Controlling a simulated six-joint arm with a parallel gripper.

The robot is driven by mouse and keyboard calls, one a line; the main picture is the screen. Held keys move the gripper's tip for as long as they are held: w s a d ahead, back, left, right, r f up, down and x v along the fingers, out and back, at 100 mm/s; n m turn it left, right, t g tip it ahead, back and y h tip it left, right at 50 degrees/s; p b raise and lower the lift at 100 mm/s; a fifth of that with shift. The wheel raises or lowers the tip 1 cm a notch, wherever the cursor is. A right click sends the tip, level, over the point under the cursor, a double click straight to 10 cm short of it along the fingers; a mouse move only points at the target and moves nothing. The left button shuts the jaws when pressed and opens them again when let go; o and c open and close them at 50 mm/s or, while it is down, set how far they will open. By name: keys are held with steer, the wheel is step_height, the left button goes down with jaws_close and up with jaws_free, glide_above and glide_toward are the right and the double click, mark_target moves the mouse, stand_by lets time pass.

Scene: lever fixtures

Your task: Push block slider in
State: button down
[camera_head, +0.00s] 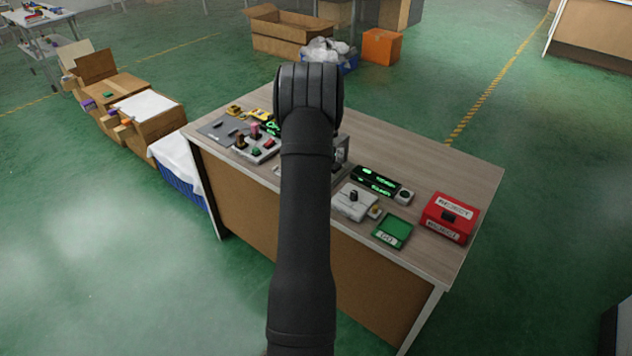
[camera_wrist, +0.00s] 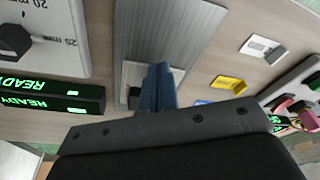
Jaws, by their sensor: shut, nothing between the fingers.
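In the wrist view, a ribbed grey metal slide (camera_wrist: 165,25) runs away from my gripper, with a pale block-like part (camera_wrist: 131,76) at its near end. I take this to be the block slider. My gripper (camera_wrist: 159,70) is shut and empty, its blue fingertips over or against that pale part. I cannot tell whether they touch it, and the fingers hide part of it. In the head view my arm covers the middle of the table.
On the wooden table (camera_head: 440,165) are a white knob device (camera_head: 354,201), black READY displays (camera_head: 376,181), a green tray (camera_head: 392,231) and a red box (camera_head: 450,217) on the right. A button panel (camera_head: 262,147) is on the left. The wrist view shows a yellow part (camera_wrist: 229,84).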

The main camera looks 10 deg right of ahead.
steer(key=shift+s+a, duration=0.1)
steer(key=shift+a, duration=0.05)
steer(key=shift+s+a, duration=0.2)
steer(key=w+v, duration=0.1)
steer(key=v, duration=0.6)
steer(key=shift+w+d+r, duration=0.2)
steer(key=shift+w+r, duration=0.1)
steer(key=shift+r, duration=0.3)
steer(key=x, duration=0.2)
steer(key=s+x, duration=0.1)
steer(key=x, duration=0.5)
steer(key=shift+s+a+f, duration=0.1)
steer(key=shift+s+a, duration=0.15)
steer(key=shift+s, duration=0.15)
